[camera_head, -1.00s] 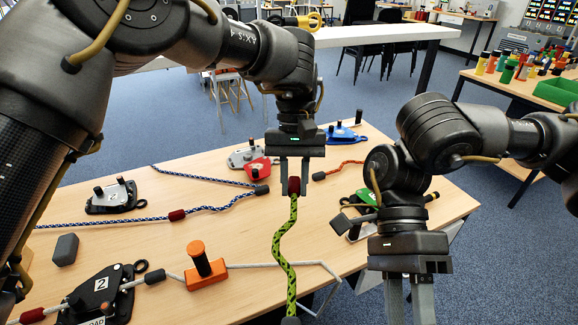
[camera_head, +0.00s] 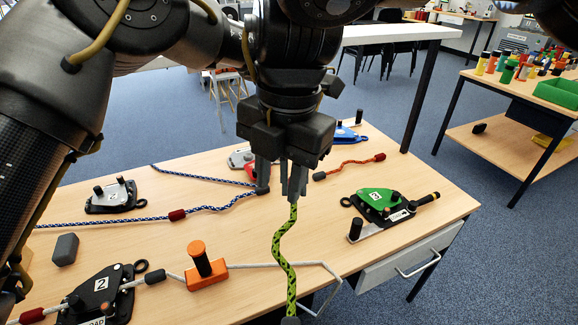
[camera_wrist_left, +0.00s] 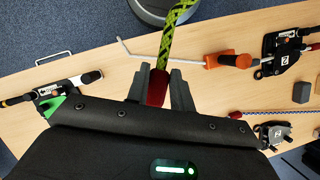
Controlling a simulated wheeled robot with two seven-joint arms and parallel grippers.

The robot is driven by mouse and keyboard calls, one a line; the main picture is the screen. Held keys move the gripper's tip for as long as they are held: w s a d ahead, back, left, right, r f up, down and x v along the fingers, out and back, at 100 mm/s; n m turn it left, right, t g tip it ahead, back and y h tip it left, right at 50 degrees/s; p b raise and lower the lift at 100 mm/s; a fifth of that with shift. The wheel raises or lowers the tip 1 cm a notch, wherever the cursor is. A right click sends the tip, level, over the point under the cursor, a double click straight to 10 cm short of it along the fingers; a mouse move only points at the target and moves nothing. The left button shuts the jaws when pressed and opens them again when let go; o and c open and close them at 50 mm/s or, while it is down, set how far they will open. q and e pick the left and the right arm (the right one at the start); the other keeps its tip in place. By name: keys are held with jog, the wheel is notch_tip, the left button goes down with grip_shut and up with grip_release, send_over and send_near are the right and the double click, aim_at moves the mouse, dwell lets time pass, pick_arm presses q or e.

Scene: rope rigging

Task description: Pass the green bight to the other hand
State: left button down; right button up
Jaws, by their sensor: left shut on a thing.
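The green and black patterned rope (camera_head: 284,262) runs from the grippers down toward the near table edge in the head view. My left gripper is shut on the rope's dark red end (camera_wrist_left: 156,88), seen between its fingers (camera_wrist_left: 160,92) in the left wrist view. The right gripper does not show in the left wrist view.
An orange cleat (camera_head: 206,268) with a white line stands left of the rope. A green-plated device (camera_head: 377,198) sits right, a short red rope (camera_head: 348,166) behind it. A blue and white rope (camera_head: 130,220) lies left. A black device (camera_head: 100,292) is at front left.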

aim_at(283, 227)
pick_arm(q)
jog(key=shift+a, duration=0.1)
pick_arm(e)
jog(key=shift+m+h, duration=0.3)
jog(key=shift+m, duration=0.5)
jog(key=f, duration=0.3)
jog(key=w+f, duration=0.1)
jog(key=f, duration=0.7)
jog(key=shift+w+d, duration=0.15)
jog(key=shift+w, duration=0.05)
grip_shut()
pick_arm(q)
jog(key=c, duration=1.1)
grip_release()
jog(key=shift+c, duration=0.2)
